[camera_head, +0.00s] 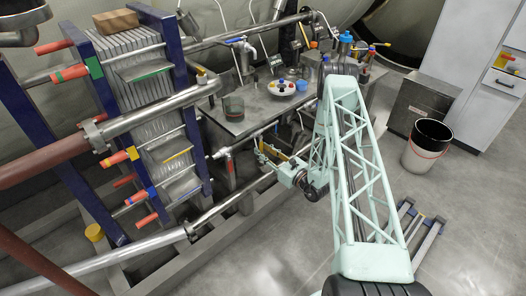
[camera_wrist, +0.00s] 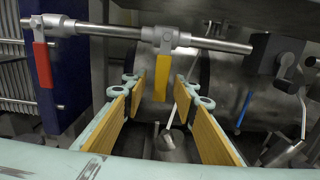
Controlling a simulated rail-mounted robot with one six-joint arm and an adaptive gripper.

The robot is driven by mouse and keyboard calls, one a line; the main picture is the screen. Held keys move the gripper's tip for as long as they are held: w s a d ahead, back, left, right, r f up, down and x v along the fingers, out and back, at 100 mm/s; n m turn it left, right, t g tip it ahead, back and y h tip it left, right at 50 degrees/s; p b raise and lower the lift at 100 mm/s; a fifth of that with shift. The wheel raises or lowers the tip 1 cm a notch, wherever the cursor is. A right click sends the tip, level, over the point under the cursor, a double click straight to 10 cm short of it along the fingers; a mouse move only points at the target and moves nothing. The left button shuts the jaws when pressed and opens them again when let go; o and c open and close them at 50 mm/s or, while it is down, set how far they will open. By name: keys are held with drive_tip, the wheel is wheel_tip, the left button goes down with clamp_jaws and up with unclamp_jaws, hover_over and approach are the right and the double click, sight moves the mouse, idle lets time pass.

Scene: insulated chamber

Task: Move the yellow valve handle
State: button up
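The yellow valve handle (camera_wrist: 162,78) hangs down from a metal valve body on a horizontal pipe (camera_wrist: 110,30), in the upper middle of the wrist view. My gripper (camera_wrist: 159,96) is open, with a yellow-padded finger on each side of the handle as seen from the wrist. A gap shows on both sides of the handle; I cannot tell how far it reaches between the fingertips. In the head view my gripper (camera_head: 272,158) is small, beside the metal bench, and the handle cannot be made out clearly there.
A red valve handle (camera_wrist: 43,64) hangs left on the same pipe, by a blue plate frame (camera_wrist: 68,75). A large metal cylinder lies behind the yellow handle. A blue-handled part (camera_wrist: 244,108) is at right. The metal bench (camera_head: 238,122) holds a bowl and cups.

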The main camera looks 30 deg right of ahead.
drive_tip(key=shift+s, duration=0.15)
drive_tip(key=v, duration=1.1)
drive_tip(key=shift+s, duration=0.35)
drive_tip(key=shift+d, duration=0.1)
idle(0.7)
